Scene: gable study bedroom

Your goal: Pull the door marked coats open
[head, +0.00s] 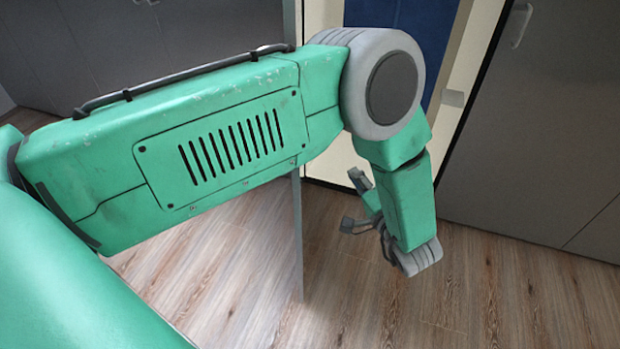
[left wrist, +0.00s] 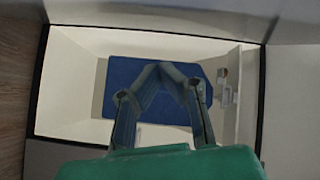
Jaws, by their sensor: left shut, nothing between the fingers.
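An open closet shows cream inner walls (head: 336,160) and a blue thing (head: 405,22) hanging or standing at its back. A thin grey door (head: 297,240) stands nearly edge-on in front of the opening, swung out; no coats label is legible. My left gripper (head: 354,203) is in front of the opening, right of the door's edge and apart from it. In the left wrist view its fingers (left wrist: 166,68) point into the closet, in front of the blue thing (left wrist: 118,72), and are shut on nothing. My right gripper is not seen.
A grey closed door with a pale handle (head: 520,25) stands at the right. Dark grey cabinet fronts (head: 110,45) run along the back left. The wood-plank floor (head: 390,305) is clear in front. My left arm hides much of the middle.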

